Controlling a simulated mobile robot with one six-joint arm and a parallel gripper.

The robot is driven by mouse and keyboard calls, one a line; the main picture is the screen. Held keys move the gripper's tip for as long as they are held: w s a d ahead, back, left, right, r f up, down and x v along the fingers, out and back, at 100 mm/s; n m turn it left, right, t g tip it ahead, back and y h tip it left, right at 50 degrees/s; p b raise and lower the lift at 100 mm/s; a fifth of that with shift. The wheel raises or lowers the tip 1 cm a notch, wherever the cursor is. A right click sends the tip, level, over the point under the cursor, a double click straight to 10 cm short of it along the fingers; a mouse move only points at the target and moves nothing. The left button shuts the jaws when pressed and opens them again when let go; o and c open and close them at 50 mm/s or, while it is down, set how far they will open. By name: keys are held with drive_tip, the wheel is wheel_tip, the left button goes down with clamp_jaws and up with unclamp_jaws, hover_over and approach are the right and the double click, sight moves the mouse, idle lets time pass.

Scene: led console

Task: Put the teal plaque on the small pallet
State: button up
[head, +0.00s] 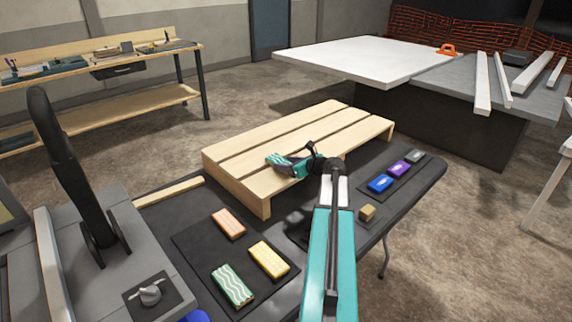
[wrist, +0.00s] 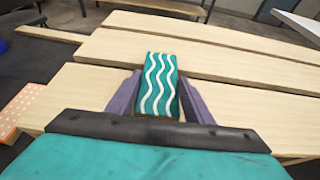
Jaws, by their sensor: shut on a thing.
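The teal plaque (wrist: 159,84), marked with white wavy lines, is between the two purple fingers of my gripper (wrist: 160,92). My gripper is shut on it. In the head view the plaque (head: 274,159) shows at the end of my gripper (head: 286,162), over the near-middle slats of the small pallet (head: 240,187). The pallet's pale wooden slats (wrist: 95,88) fill most of the wrist view around and beyond the plaque. I cannot tell whether the plaque touches the slats.
On a dark mat lie an orange plaque (head: 228,223), a yellow plaque (head: 269,259) and a green wavy plaque (head: 232,285). Blue (head: 380,183), purple (head: 400,169) and grey (head: 414,156) blocks and a small wooden block (head: 367,213) are at right. The pallet slats are otherwise bare.

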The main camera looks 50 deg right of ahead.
drive_tip(key=o, duration=1.1)
drive_tip(key=shift+f, duration=0.1)
drive_tip(key=b+v, duration=0.1)
drive_tip(key=v, duration=1.1)
